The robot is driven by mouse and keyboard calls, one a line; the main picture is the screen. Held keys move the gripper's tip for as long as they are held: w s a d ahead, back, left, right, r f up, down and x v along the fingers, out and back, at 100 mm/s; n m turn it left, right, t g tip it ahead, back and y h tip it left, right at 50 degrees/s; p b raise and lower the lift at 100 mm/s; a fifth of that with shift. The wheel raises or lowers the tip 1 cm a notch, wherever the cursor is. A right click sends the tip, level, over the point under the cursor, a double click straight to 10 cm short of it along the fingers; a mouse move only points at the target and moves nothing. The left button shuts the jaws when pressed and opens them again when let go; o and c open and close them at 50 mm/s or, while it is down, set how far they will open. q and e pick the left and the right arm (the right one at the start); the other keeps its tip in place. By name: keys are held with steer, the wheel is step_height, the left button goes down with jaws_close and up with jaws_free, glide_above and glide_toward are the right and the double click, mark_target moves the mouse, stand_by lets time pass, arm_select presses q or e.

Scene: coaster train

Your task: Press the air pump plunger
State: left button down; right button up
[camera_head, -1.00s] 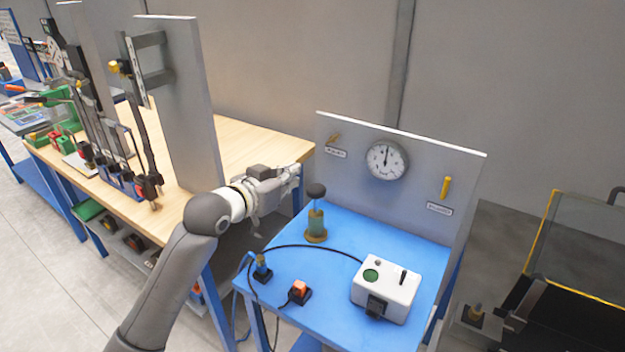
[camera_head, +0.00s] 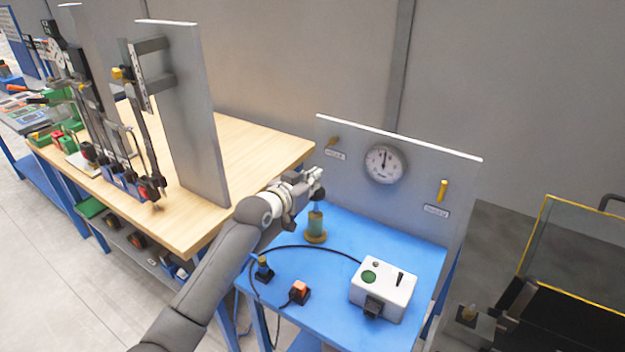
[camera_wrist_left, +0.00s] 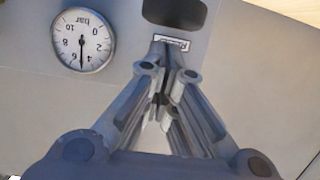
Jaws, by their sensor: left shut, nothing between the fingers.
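In the left wrist view the closed fingers (camera_wrist_left: 166,72) point toward the grey panel, and the pump cannot be made out. My right gripper is not in view.
A grey panel (camera_head: 420,178) with a round gauge (camera_head: 384,163) and a yellow handle (camera_head: 442,190) stands behind the pump. A wooden bench (camera_head: 245,150) is left.

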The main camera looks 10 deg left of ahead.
arm_select(q)
steer(key=shift+f, duration=0.45)
steer(key=shift+f, duration=0.1)
step_height(320, 180, down, 6)
steer(key=b, duration=0.3)
steer(key=shift+s+b, duration=0.15)
steer(key=shift+b, duration=0.15)
steer(key=shift+f, duration=0.1)
steer(key=shift+r+p, duration=0.5)
steer(key=shift+p, duration=0.05)
step_height(320, 180, up, 4)
steer(key=p, duration=0.3)
steer(key=b+v, duration=0.2)
steer(key=v, duration=0.7)
steer(key=shift+s+a+b, duration=0.25)
steer(key=shift+s+b, duration=0.05)
steer(key=shift+s, duration=0.05)
